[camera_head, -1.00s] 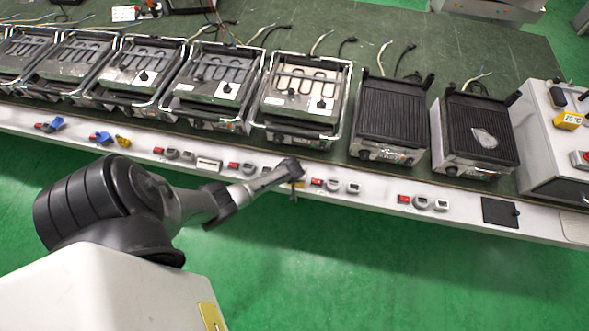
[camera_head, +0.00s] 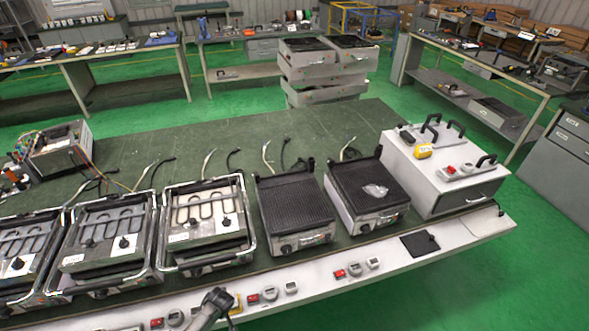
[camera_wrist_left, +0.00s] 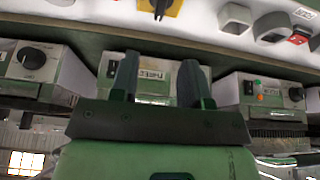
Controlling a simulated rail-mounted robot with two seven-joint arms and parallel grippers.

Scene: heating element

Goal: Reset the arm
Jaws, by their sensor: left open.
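My left gripper (camera_head: 216,301) shows at the bottom edge of the head view, over the white front strip of the bench. In the left wrist view its two dark fingers (camera_wrist_left: 158,78) are apart with nothing held between them. A labelled appliance front (camera_wrist_left: 153,82) shows behind the gap. Several heating-element units stand in a row on the bench, among them one with a pale plate (camera_head: 204,212) behind my gripper. Two units with black ribbed plates, one (camera_head: 293,212) and another (camera_head: 368,190), stand to its right. My right gripper is not in view.
A white control box (camera_head: 440,170) with handles stands at the bench's right end. Red switches and grey sockets (camera_head: 270,292) line the front strip. Cables lie behind the units. An opened device (camera_head: 58,150) is at the far left. The bench's green top (camera_head: 250,130) is largely bare behind.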

